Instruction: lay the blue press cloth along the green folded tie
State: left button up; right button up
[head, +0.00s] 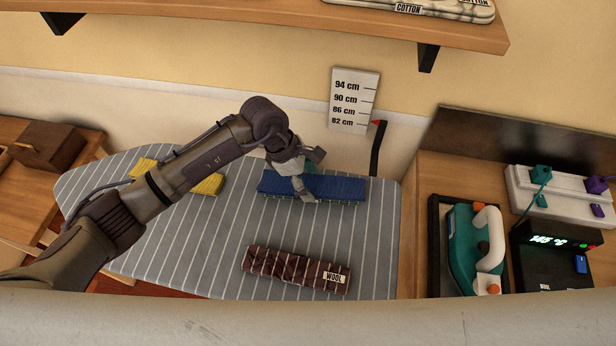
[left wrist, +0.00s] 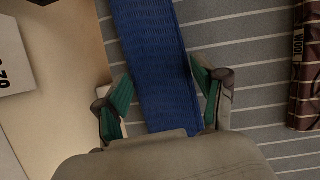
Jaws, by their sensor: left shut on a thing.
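The blue press cloth (head: 340,187) lies as a long flat strip across the grey striped ironing board (head: 215,240), toward its back right. It also shows in the left wrist view (left wrist: 155,50), running between the teal finger pads. My left gripper (head: 300,184) is over the left half of the cloth, fingers down, shut on it. In the left wrist view my left gripper (left wrist: 162,88) has one finger on each side of the cloth. No green folded tie shows clearly; a thin edge shows under the cloth's front, and I cannot tell what it is. My right gripper is out of view.
A brown patterned folded tie (head: 290,268) labelled WOOL lies nearer the front. A yellow folded piece (head: 208,185) is partly behind my left arm. A teal iron (head: 464,250) stands on the right-hand counter. Bare board lies between the cloth and the brown tie.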

pick_arm(q)
jog(key=shift+f, duration=0.2)
jog(key=o, duration=1)
jog(key=shift+o, duration=0.2)
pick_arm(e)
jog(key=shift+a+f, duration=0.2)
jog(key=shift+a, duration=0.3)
pick_arm(q)
jog(key=shift+r, duration=0.1)
jog(key=shift+r, duration=0.1)
jog(key=shift+w+a+r, duration=0.1)
jog(key=shift+a+r, duration=0.05)
jog(key=shift+r, duration=0.1)
jog(key=b+v, duration=0.3)
jog(key=v, duration=0.8)
jog(key=shift+r+b, duration=0.3)
jog(key=shift+b, duration=0.05)
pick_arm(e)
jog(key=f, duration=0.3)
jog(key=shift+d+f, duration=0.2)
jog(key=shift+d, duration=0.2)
